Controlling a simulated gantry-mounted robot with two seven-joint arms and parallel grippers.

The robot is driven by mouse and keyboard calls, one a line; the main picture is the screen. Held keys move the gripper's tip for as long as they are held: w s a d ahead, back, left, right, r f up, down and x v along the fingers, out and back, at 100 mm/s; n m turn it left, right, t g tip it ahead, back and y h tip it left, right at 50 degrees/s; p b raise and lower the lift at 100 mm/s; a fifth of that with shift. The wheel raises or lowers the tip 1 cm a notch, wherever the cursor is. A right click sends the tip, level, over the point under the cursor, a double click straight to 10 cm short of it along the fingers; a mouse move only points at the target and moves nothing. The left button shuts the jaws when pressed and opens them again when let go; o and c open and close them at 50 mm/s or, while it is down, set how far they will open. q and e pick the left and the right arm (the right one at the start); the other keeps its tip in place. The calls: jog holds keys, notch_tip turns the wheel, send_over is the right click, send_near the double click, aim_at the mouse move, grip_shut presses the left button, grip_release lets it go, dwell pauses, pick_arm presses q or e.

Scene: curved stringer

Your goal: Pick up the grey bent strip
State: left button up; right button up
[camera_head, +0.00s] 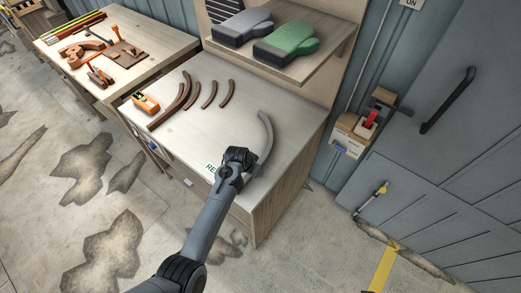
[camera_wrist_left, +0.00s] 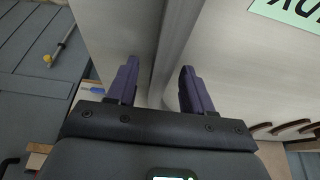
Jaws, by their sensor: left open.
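The grey bent strip (camera_head: 266,130) lies on the near right part of the light worktop, its near end partly hidden behind my left gripper. My left gripper (camera_head: 243,157) is over the worktop at the near end of the strip. In the left wrist view, the gripper (camera_wrist_left: 158,88) is open, with its two dark fingers apart. The grey strip (camera_wrist_left: 176,45) runs between them, with a gap visible on each side. My right gripper is not in view.
Several brown curved strips (camera_head: 208,94) and an orange tool (camera_head: 145,103) lie farther left on the worktop (camera_head: 195,135). A shelf (camera_head: 310,66) with grey (camera_head: 242,27) and green (camera_head: 286,42) gloves stands behind. A green label (camera_head: 214,168) is at the front edge.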

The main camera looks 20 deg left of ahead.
pick_arm(q)
jog(key=shift+f, duration=0.15)
dwell(0.3)
grip_shut()
